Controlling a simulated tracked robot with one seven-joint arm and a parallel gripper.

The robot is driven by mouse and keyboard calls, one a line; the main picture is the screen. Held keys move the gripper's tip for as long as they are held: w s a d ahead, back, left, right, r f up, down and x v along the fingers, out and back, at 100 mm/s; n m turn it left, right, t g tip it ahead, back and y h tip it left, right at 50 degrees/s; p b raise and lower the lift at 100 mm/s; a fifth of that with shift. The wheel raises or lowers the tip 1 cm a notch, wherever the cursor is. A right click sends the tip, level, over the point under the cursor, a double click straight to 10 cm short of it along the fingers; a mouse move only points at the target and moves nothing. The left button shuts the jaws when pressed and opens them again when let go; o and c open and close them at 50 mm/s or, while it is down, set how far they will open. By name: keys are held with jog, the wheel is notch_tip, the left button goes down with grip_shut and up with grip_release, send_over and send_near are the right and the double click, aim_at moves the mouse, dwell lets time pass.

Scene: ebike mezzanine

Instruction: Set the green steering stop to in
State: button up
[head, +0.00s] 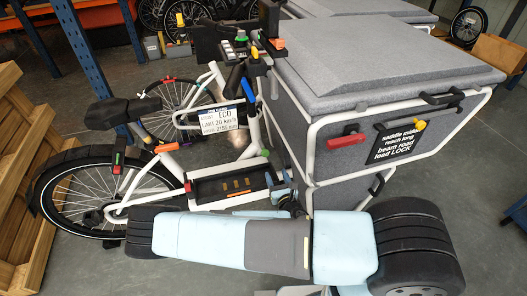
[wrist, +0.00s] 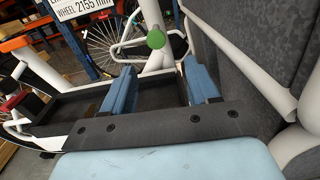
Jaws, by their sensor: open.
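The green knob (head: 266,153), which I take as the steering stop, sits on the lower white frame tube of the cargo bike, above the front end of the black tray. In the wrist view the round green knob (wrist: 156,39) shows on the white tube, beyond the fingertips and between them across the picture. My gripper (wrist: 159,68) is open, its two blue fingers apart with nothing between them. It is apart from the knob. Whether the knob is in or out I cannot tell.
The grey cargo box (head: 390,65) with its white rail stands close on the right, also near the right finger in the wrist view. The black tray (head: 230,187) lies below the knob. A label plate (head: 220,116) hangs above it. Wooden crates (head: 25,190) stand at left.

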aim_at(266, 154)
jog(key=x, duration=1.3)
jog(key=shift+w+a+r, duration=0.2)
jog(key=shift+w+a, duration=0.05)
jog(key=shift+a, duration=0.2)
jog(key=shift+c, duration=0.4)
grip_shut()
